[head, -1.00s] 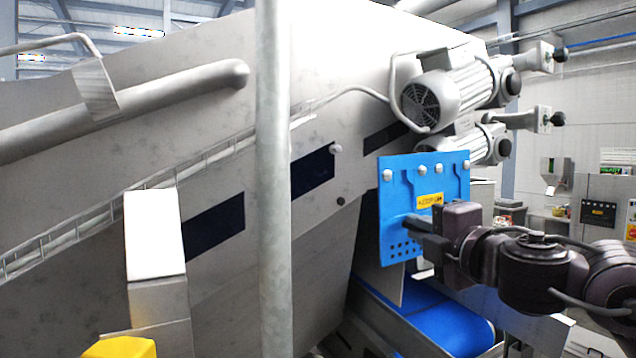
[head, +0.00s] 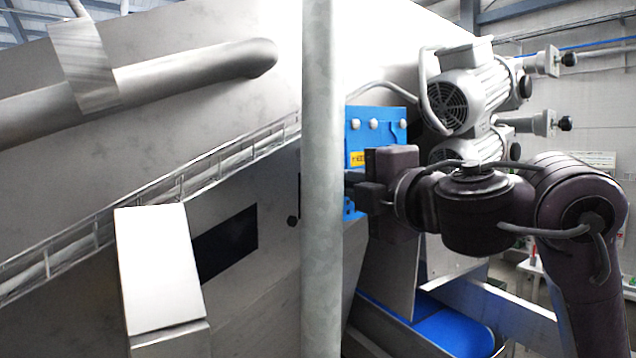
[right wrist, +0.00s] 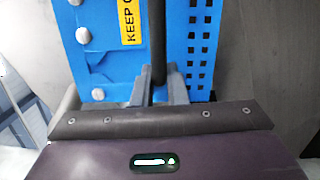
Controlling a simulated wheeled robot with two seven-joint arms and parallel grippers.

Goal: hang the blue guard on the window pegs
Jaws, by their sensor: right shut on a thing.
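The blue guard (head: 388,137) is an upright plate with round pale heads along its top and a yellow label. My right gripper (head: 352,176) is in front of it, and the galvanized post hides the guard's left side. In the right wrist view the guard (right wrist: 195,20) shows the label and rows of square holes. There, my right gripper (right wrist: 160,88) is shut on the guard's dark bar handle (right wrist: 159,40). I cannot make out pegs clearly. My left gripper is out of view.
The galvanized post (head: 321,90) stands upright in front of the machine, close to the guard. Grey motors (head: 466,95) jut out above right. A blue conveyor belt (head: 440,322) runs below. A pale metal box (head: 158,270) stands at lower left.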

